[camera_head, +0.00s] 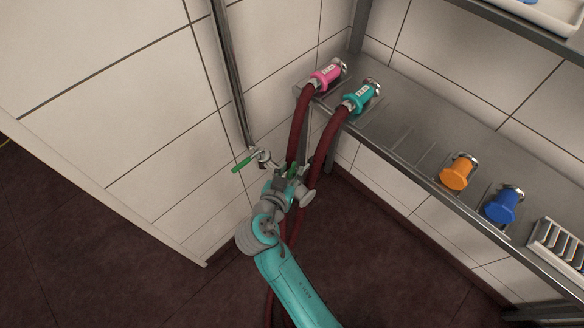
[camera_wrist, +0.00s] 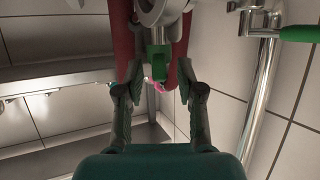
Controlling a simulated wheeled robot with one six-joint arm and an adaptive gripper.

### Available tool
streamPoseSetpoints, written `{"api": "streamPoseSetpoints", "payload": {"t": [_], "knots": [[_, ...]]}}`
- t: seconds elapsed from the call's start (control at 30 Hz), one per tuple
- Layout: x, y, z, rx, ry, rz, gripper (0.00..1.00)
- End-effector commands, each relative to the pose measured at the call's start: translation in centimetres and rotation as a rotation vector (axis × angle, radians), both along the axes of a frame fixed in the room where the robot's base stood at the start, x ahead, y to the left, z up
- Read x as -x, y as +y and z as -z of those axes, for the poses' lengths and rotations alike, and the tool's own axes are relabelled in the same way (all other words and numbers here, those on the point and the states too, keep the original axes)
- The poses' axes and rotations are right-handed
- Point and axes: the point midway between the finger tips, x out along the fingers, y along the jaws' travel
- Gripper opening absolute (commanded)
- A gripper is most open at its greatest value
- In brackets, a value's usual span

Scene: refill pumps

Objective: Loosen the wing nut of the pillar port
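The pillar (camera_head: 233,80) is a grey metal pipe along the white wall; it also shows in the wrist view (camera_wrist: 262,90). A fitting near its lower end has a green lever (camera_head: 245,162), which also shows in the wrist view (camera_wrist: 298,34). In the wrist view, the grey round port (camera_wrist: 160,10) is at the top, with a green piece (camera_wrist: 158,64), apparently the wing nut, below it. My gripper (camera_wrist: 158,75) is open, one finger on each side of the green piece, with visible gaps. In the head view, my gripper (camera_head: 287,172) partly hides the port.
Two dark red hoses (camera_head: 318,150) hang close behind my gripper from pink (camera_head: 325,77) and teal (camera_head: 360,98) couplings on a metal shelf (camera_head: 400,125). Orange (camera_head: 457,172) and blue (camera_head: 502,206) caps sit further right. Dark floor below is mostly clear.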

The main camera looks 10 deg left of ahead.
Motion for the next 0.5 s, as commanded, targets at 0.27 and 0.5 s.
{"api": "streamPoseSetpoints", "payload": {"t": [0.27, 0.5], "knots": [[-1.36, -0.34, 0.6, 0.0, 0.0, 0.001, 0.38], [-1.35, -0.32, 0.6, 0.001, 0.0, 0.0, 0.33]]}}
